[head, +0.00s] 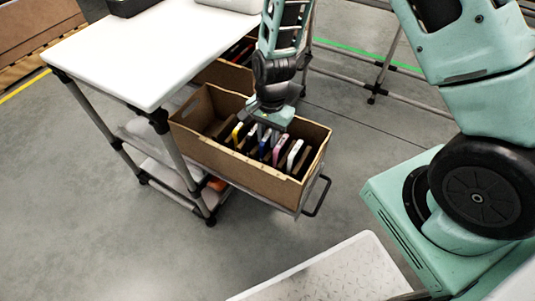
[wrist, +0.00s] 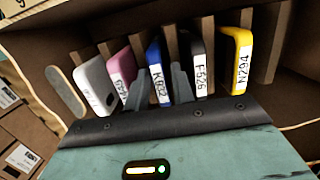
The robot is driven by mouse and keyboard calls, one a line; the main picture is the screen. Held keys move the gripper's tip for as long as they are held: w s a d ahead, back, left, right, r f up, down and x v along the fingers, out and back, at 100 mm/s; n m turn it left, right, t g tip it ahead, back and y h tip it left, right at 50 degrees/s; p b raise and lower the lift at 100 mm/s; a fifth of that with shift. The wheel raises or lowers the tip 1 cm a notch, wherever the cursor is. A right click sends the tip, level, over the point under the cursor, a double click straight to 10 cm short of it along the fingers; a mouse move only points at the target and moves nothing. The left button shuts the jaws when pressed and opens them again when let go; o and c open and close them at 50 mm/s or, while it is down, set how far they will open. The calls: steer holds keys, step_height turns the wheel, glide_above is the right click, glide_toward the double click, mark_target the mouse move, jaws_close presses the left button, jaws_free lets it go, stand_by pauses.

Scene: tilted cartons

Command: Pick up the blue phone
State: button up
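The blue phone (wrist: 154,58) stands on edge in a slot of a cardboard carton (head: 225,161), with a white label on its edge. It also shows in the head view (head: 264,147). My gripper (wrist: 160,84) reaches down into the carton with one finger on each side of the blue phone's near end. The fingers look spread, with a small gap at the right finger; contact with the phone is not visible. In the head view, my gripper (head: 270,130) is above the row of phones and partly hides them.
Beside the blue phone stand a pink phone (wrist: 122,67), a white phone (wrist: 97,85), a black phone (wrist: 203,50) and a yellow phone (wrist: 236,60), separated by cardboard dividers. The carton is tilted on a cart shelf beside a white table (head: 150,50). Another carton (head: 225,75) stands behind.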

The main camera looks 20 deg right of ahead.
steer(key=shift+f, duration=0.15)
jaws_close()
